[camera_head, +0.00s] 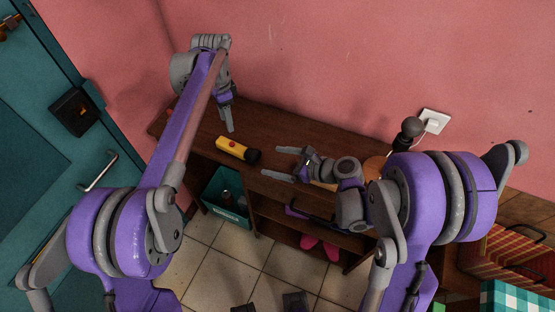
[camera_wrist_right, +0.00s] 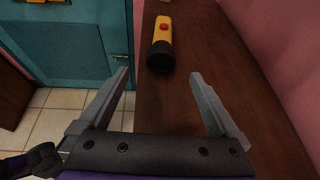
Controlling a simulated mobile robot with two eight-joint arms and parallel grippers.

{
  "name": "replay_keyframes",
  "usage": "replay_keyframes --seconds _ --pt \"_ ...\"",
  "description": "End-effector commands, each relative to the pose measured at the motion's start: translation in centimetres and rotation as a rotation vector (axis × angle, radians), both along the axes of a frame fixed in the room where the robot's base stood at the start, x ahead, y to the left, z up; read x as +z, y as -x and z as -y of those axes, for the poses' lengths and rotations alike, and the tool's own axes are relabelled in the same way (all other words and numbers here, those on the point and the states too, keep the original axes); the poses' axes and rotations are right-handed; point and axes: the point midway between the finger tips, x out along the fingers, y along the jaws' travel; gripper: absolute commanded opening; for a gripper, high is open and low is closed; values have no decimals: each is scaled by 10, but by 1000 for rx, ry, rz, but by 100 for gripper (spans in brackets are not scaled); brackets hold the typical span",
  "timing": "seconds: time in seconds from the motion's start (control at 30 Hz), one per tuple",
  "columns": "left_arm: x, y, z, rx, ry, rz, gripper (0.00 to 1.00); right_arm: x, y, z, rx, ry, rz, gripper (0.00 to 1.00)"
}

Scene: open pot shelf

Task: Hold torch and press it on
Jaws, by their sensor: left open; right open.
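A yellow torch (camera_head: 231,147) with a black head and a small red button lies on its side on the brown wooden shelf top (camera_head: 270,125). It also shows in the right wrist view (camera_wrist_right: 162,40), with its black head facing my right gripper and its red button up. My right gripper (camera_head: 272,164) is open and empty above the shelf, to the right of the torch and apart from it. Its two fingers also show in the right wrist view (camera_wrist_right: 159,78). My left gripper (camera_head: 228,117) hangs fingers down near the wall, above and behind the torch, and holds nothing.
A pink wall (camera_head: 330,60) with a white socket (camera_head: 433,121) rises behind the shelf. A teal bin (camera_head: 225,212) and pink shoes (camera_head: 320,247) are lower down. A teal door (camera_head: 40,120) stands at left. The shelf top around the torch is clear.

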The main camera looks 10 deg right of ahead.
Motion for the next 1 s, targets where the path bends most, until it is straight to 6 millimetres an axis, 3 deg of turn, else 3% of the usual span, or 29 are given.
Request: replay_keyframes --seconds 0.27,0.7,1.0 --pt "0 0 0 0 0 0 50 -8 -14 -12 -19 -52 -22 98" --pt "0 0 0 0 0 0 50 -36 -59 -64 -17 -48 -20 98" --pt "0 0 0 0 0 0 50 -42 -69 -75 -20 -48 -20 98"
